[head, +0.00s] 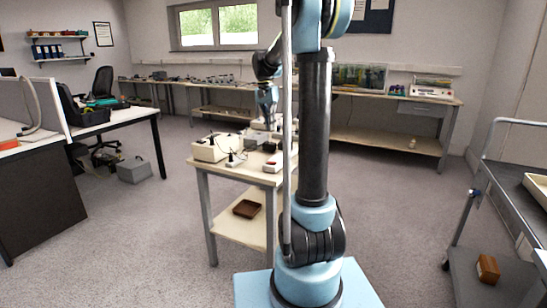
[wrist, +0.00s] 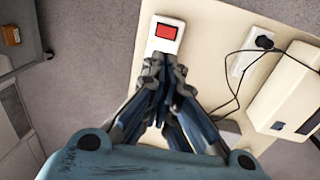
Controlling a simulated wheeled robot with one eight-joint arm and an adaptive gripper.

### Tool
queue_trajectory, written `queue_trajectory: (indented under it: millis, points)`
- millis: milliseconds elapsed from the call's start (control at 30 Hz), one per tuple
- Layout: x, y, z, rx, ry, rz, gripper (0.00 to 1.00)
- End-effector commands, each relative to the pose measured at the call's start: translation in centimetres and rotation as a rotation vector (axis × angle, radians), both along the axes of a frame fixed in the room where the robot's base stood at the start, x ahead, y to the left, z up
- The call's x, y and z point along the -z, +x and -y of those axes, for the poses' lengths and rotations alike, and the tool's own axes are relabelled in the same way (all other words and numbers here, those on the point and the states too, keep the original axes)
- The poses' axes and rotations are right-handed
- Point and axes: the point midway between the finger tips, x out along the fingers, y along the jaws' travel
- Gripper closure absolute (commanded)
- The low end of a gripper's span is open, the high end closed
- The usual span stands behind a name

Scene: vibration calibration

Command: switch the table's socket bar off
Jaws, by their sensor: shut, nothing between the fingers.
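A white bar with a large red rocker switch (wrist: 166,31) lies on the small table (wrist: 207,25), near the table's edge in the wrist view. My gripper (wrist: 162,62) is shut and empty. Its fingertips overlap the lower end of the bar in the wrist view, just below the red switch; whether they touch it I cannot tell. The fingers hide the rest of the bar. I cannot tell which way the rocker is tipped.
A white strip with a black plug (wrist: 263,42) and a cream box (wrist: 289,98) with a black cable stand to the right. A brown tray (head: 247,208) sits on the table's lower shelf. A grey cart (head: 497,200) stands at the right.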

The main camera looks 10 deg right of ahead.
Motion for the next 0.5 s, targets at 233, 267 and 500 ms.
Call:
queue_trajectory:
  millis: [233,267,500]
  points:
    - [0.4,0.0,0.0,-0.001,0.0,0.0,1.0]
    - [0.6,0.0,0.0,-0.001,0.0,0.0,1.0]
    - [3.8,-0.2,0.3,-0.001,0.001,0.0,1.0]
